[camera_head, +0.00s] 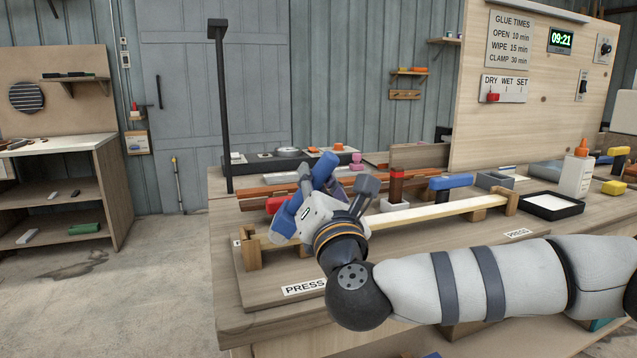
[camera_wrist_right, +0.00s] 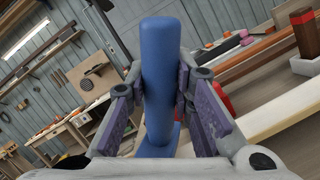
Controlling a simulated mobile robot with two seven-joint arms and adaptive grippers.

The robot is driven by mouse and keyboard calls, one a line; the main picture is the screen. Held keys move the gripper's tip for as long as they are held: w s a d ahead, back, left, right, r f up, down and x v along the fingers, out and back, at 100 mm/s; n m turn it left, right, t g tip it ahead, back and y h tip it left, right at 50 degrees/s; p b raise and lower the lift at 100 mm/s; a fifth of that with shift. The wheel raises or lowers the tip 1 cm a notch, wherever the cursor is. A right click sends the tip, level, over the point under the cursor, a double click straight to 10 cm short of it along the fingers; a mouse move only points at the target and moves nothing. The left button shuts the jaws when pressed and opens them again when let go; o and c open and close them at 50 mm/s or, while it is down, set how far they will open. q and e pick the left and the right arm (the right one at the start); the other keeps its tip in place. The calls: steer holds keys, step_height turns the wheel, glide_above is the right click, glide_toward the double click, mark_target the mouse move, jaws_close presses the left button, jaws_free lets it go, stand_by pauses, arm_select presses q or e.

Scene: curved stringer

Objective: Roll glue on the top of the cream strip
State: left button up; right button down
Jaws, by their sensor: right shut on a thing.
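The cream strip (camera_head: 430,213) is a long pale bar lying across wooden blocks on the bench. Its left part is hidden behind my right gripper and wrist. It also shows at the right in the right wrist view (camera_wrist_right: 268,118). My right gripper (camera_head: 332,186) is over the strip's left part and is shut on a blue roller (camera_head: 325,167). The roller's thick blue handle (camera_wrist_right: 160,70) stands between the fingers in the right wrist view. I cannot tell whether its lower end touches the strip. My left gripper is not in view.
A black-rimmed tray with white inside (camera_head: 549,205) and a white glue bottle with orange cap (camera_head: 577,172) stand at the right. A blue-topped clamp (camera_head: 451,182) and a red-brown brush (camera_head: 397,184) in a white holder stand behind the strip. A black post (camera_head: 223,110) rises at the left.

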steer(key=shift+s+a, duration=0.1)
steer(key=shift+a, duration=0.3)
steer(key=r, duration=0.2)
steer(key=shift+s+a+r+p, duration=0.15)
steer(key=shift+a+r+p, duration=0.15)
steer(key=shift+d+r+p, duration=0.3)
steer(key=shift+r, duration=0.35)
steer(key=shift+a+r+p, duration=0.1)
steer(key=shift+r+p, duration=0.75)
steer(key=shift+r, duration=1.35)
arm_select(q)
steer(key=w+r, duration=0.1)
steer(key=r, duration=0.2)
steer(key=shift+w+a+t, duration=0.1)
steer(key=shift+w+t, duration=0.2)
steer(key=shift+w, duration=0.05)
arm_select(e)
steer(key=shift+f, duration=0.15)
